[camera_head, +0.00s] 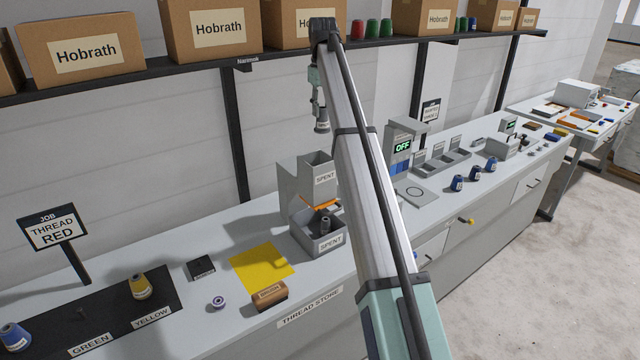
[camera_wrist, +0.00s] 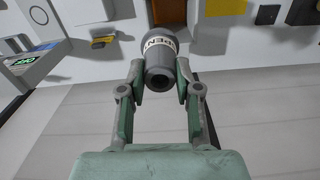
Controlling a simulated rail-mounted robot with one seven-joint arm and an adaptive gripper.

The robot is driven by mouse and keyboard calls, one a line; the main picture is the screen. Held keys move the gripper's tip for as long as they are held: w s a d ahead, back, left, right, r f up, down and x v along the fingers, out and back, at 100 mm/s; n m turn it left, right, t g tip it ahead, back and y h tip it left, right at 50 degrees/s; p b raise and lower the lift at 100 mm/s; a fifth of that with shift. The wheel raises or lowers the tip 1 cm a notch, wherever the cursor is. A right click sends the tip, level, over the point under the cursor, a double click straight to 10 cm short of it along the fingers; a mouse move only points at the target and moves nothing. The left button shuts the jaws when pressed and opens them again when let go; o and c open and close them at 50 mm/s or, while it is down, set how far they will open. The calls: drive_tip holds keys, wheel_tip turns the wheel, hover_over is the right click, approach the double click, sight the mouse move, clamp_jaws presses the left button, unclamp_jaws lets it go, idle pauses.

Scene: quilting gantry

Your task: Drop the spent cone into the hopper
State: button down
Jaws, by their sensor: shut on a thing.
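My gripper (camera_wrist: 161,78) is shut on a grey cone (camera_wrist: 162,52) with a white lettered band, which sits between both fingers in the wrist view. In the head view my gripper (camera_head: 319,92) hangs high above the counter, with the cone (camera_head: 322,124) below it, roughly upright. The grey hopper (camera_head: 293,183), labelled SPENT, stands on the counter, lower in the picture and apart from the cone. Its lower front tray (camera_head: 333,241), also labelled SPENT, holds another dark grey cone (camera_head: 325,223). My arm hides part of the area to the hopper's right.
A shelf (camera_head: 270,60) with boxes and coloured cones runs along the wall behind. A device reading OFF (camera_head: 402,147) stands right of my arm, near blue cones (camera_head: 457,183).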

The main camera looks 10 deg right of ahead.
sight(322, 126)
drive_tip(key=shift+s+d+f, duration=0.1)
drive_tip(key=shift+s+d, duration=0.05)
drive_tip(key=shift+s, duration=0.05)
drive_tip(key=shift+s+a+f+n, duration=0.15)
drive_tip(key=shift+a+f+n, duration=0.15)
drive_tip(key=shift+a, duration=0.1)
drive_tip(key=shift+d+f, duration=0.1)
drive_tip(key=shift+f, duration=2.45)
drive_tip(key=c, duration=0.7)
unclamp_jaws()
drive_tip(key=shift+r, duration=0.1)
